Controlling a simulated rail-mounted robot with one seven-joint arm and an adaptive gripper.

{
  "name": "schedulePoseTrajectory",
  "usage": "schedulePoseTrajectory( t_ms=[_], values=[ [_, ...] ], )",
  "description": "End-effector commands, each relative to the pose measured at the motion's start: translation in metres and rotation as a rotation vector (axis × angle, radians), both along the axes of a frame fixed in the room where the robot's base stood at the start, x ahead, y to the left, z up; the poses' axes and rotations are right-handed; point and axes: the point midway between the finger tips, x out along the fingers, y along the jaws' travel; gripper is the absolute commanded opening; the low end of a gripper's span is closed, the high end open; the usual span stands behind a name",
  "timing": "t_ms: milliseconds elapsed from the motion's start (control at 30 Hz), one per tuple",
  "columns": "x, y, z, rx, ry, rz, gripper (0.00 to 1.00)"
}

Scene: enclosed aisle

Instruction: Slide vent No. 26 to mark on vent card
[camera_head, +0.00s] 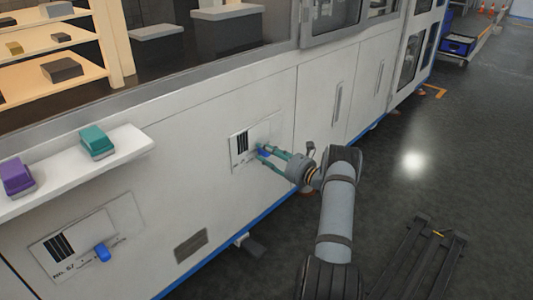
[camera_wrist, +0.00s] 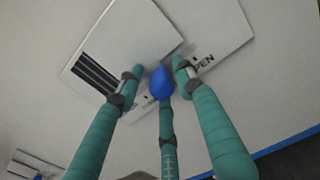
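A vent panel (camera_head: 241,148) with dark slats is on the white cabinet wall, and a blue knob (camera_head: 264,153) sits at its right side. In the wrist view the panel (camera_wrist: 112,62) shows black slats and the blue knob (camera_wrist: 161,83). Beside it is a white card (camera_wrist: 215,35) with partly hidden lettering ending in "PEN". My gripper (camera_head: 264,150) has teal fingers placed around the knob. In the wrist view my gripper (camera_wrist: 158,75) is open, with a gap between the left fingertip and the knob; contact on the other sides is unclear. The vent's number is not readable.
A second vent (camera_head: 60,250), apparently marked No. 67, has its own blue knob (camera_head: 102,252) at lower left. A white shelf (camera_head: 75,175) above it holds a teal block (camera_head: 96,141) and a purple block (camera_head: 17,177). The dark floor (camera_head: 420,150) to the right is mostly clear.

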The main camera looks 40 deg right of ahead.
Motion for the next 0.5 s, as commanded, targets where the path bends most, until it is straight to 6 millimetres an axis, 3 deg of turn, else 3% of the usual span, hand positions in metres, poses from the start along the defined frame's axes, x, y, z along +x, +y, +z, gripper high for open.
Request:
schedulePoseTrajectory(
  t_ms=[500],
  values=[
    [-0.0003,-0.0013,0.0016,0.0,-0.003,-0.002,0.04]
  ],
)
